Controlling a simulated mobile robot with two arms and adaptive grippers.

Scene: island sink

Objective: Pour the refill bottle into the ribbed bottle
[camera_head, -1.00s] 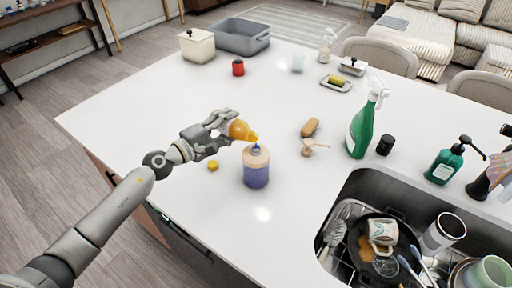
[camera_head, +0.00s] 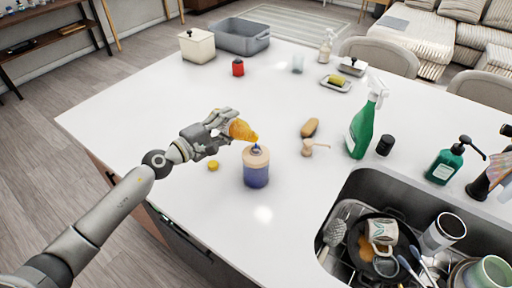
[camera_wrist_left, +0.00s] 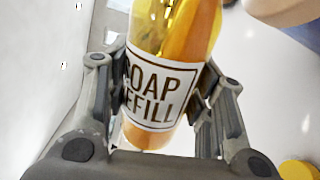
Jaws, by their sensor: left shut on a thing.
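The refill bottle (camera_head: 242,130), amber with a white "SOAP REFILL" label (camera_wrist_left: 160,95), is held in my left gripper (camera_head: 222,127). It is tipped steeply to the right, its mouth end just above the top of the ribbed bottle (camera_head: 256,170). The ribbed bottle stands upright on the counter, beige above and purple-blue below. Its opening is at the top, close under the refill bottle's mouth; I cannot clearly make out a stream. A yellow cap (camera_head: 213,165) lies left of it. A beige pump head (camera_head: 314,147) lies to the right. My right gripper is out of view.
A tan brush (camera_head: 309,128), a green spray bottle (camera_head: 362,130) and a black cup (camera_head: 385,145) stand or lie to the right. The sink (camera_head: 350,205) with dishes is at lower right.

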